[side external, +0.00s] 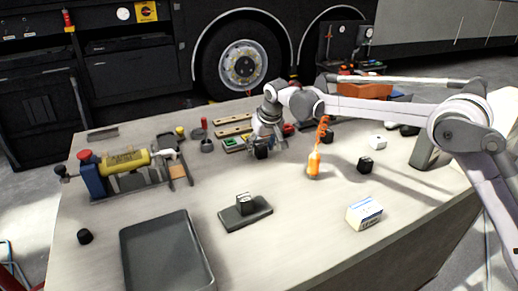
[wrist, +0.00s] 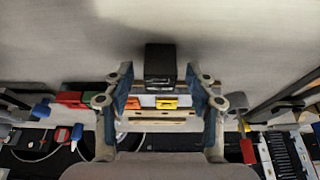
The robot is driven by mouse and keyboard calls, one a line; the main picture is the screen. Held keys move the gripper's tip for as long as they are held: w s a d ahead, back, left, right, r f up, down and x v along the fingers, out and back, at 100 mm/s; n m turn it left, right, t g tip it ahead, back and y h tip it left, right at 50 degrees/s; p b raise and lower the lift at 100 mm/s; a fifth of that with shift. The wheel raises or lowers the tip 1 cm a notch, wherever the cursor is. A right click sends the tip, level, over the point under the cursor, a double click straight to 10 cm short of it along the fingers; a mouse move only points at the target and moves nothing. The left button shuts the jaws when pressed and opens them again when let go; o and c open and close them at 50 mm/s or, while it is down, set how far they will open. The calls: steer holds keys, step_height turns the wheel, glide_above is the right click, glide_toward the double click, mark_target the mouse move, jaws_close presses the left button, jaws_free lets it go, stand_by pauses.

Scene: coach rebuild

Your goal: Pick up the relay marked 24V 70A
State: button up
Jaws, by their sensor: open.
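A black block-shaped relay (side external: 261,152) stands on the table directly under my gripper (side external: 262,140) in the side view. In the wrist view the black relay (wrist: 160,60) lies between and slightly beyond the fingertips of my gripper (wrist: 158,75). My fingers are open on either side of it, and a gap shows on both sides. Another dark cube (side external: 365,165) stands to the right, and a dark block with a light top (side external: 244,202) sits on a grey base (side external: 233,219). No 24V 70A marking is readable on any of them.
A white box (side external: 364,213) and an empty grey tray (side external: 133,255) are nearer the front. A yellow cylinder device (side external: 125,160) stands at left. Red, yellow and green parts crowd behind the relay.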

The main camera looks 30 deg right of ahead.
jaws_close()
